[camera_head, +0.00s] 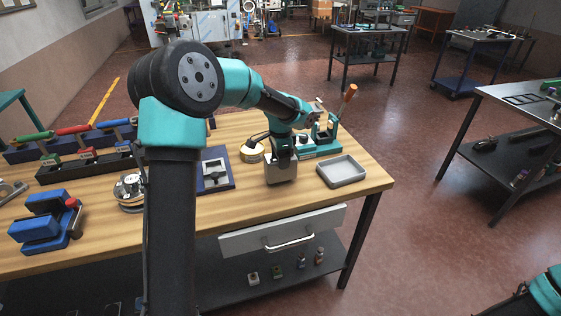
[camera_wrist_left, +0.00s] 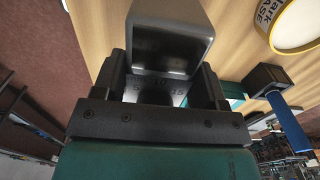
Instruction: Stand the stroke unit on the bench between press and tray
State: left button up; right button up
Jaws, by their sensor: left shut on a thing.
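My left gripper (camera_head: 281,157) is shut on a grey metal block, taken to be the stroke unit (camera_head: 281,175). It hangs in front of the teal press (camera_head: 320,147) and left of the shallow grey tray (camera_head: 342,173). I cannot tell whether its bottom touches the bench. The press has an orange-handled lever and is partly hidden by my arm. My right gripper is out of view.
The wooden bench (camera_head: 230,205) holds a blue-based fixture (camera_head: 215,180), a yellow-rimmed round tin (camera_head: 252,153), a round metal piece (camera_head: 130,195), a blue clamp block (camera_head: 40,230) and racks of coloured handles. The tin (camera_wrist_left: 295,25) also shows in the left wrist view. A drawer sits below.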

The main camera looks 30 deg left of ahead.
pick_arm(q)
jog(key=shift+f, duration=0.9)
jog(key=shift+f, duration=0.2)
jog(key=o, duration=1.3)
jog(key=shift+r, duration=0.1)
notch_tip(320, 180, up, 12)
jog(key=shift+r, duration=0.1)
